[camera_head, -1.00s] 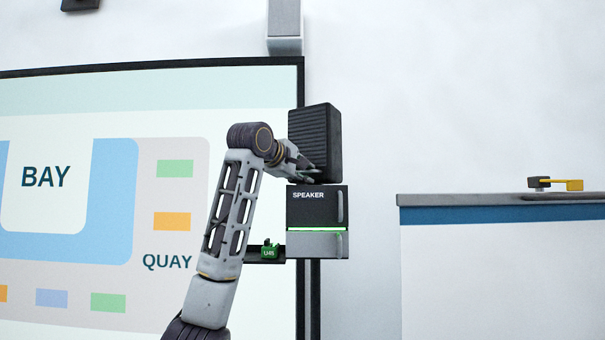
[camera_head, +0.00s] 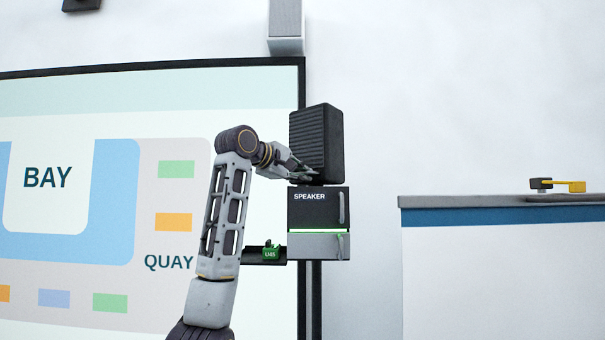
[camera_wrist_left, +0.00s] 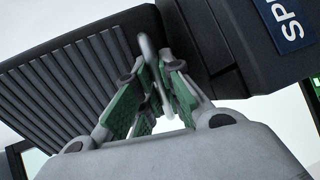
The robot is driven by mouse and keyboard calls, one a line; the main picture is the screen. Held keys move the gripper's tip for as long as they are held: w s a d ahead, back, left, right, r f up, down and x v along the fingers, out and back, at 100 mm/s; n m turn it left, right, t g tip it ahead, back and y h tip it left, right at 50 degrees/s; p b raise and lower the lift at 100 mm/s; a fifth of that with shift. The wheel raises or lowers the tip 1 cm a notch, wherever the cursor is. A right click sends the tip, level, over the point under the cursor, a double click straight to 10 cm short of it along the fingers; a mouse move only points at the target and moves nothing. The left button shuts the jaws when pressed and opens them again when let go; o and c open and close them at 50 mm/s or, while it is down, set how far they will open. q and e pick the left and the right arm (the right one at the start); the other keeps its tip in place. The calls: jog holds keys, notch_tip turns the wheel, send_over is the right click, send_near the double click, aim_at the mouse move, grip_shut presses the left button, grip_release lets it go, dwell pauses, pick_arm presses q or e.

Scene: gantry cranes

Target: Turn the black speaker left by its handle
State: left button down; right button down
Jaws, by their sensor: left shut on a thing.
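The black speaker (camera_head: 315,135) with a ribbed front stands upright on top of the box labelled SPEAKER (camera_head: 307,211). My left gripper (camera_head: 309,173) reaches in from the left at the speaker's lower front. In the left wrist view, its green-padded fingers (camera_wrist_left: 152,92) are shut on a thin grey handle (camera_wrist_left: 147,58), beside the speaker's ribbed front (camera_wrist_left: 60,85). The fingers hide part of the handle. My right gripper is not in view.
A small green block (camera_head: 271,252) sits on a narrow dark ledge left of the box. A large screen (camera_head: 70,95) lies behind my arm. At the right, a board with a grey top (camera_head: 480,201) carries a small dark-and-yellow item (camera_head: 558,185). The wall between is bare.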

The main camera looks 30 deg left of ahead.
pick_arm(q)
jog(key=shift+a+m+h, duration=0.15)
jog(key=shift+m+h, duration=0.15)
jog(key=shift+h, duration=0.1)
jog(key=c, duration=1.5)
grip_release()
jog(key=shift+a, duration=0.1)
jog(key=shift+v, duration=6)
